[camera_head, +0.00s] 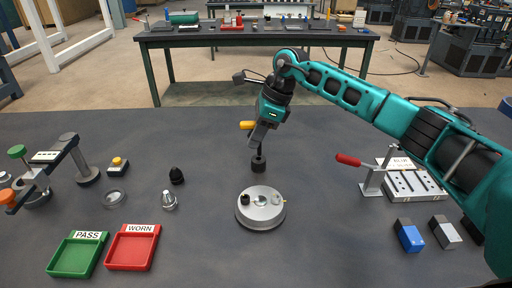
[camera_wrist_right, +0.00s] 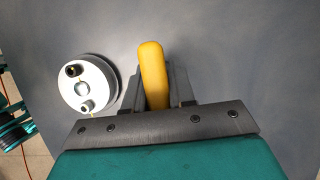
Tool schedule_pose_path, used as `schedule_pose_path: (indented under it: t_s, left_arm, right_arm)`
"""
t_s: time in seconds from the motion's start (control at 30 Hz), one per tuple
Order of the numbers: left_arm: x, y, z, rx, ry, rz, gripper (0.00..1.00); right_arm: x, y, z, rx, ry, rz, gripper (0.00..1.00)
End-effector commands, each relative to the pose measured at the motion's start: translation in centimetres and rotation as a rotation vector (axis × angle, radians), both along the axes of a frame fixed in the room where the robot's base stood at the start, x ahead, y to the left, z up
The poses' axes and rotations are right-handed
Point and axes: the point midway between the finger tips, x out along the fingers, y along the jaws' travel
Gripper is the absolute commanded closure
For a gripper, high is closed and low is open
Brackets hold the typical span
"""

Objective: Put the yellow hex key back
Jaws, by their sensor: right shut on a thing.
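The yellow hex key (camera_head: 247,125) shows its yellow handle at my right gripper (camera_head: 260,138) in the head view. The gripper is shut on it, above the middle of the table. In the right wrist view, the yellow handle (camera_wrist_right: 153,75) lies between the two dark fingers and sticks out past them. The key's metal shaft cannot be made out clearly. A small dark cylinder (camera_head: 258,163) with a thin upright part stands just below the fingertips. I cannot tell whether the key touches it. My left gripper is not in view.
A round metal plate (camera_head: 261,209) stands in front of the gripper. A red-handled clamp fixture (camera_head: 373,181) is to the right, with blue (camera_head: 408,236) and grey blocks nearer. Green (camera_head: 77,254) and red (camera_head: 132,248) trays lie front left. The table's back middle is clear.

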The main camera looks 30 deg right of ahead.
Motion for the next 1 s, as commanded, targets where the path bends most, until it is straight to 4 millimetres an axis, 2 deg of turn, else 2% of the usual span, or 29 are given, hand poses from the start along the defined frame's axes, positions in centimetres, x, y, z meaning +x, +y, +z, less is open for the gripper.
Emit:
schedule_pose_path:
  t_s: [0.3, 0.5, 0.53, 0.6, 0.8, 1.0]
  left_arm:
    - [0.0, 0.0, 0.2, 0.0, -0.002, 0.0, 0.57]
    - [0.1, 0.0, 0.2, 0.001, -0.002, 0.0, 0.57]
    - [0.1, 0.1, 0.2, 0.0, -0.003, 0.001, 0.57]
    - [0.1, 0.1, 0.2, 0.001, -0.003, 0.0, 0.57]
    - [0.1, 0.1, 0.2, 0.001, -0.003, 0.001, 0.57]
    - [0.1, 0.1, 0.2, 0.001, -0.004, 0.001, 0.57]
  right_arm:
    - [-0.1, -0.1, -3.7, -0.002, 0.004, -0.001, 1.0]
    - [0.0, -0.1, -4.0, -0.003, 0.002, -0.001, 1.0]
    - [-0.1, -0.1, -4.0, -0.003, 0.002, -0.001, 0.75]
    - [-0.1, -0.1, -4.0, -0.003, 0.002, -0.001, 0.68]
    - [0.0, -0.1, -4.0, -0.002, 0.001, -0.001, 0.5]
    - [0.0, 0.0, -4.0, -0.001, 0.001, -0.001, 0.5]
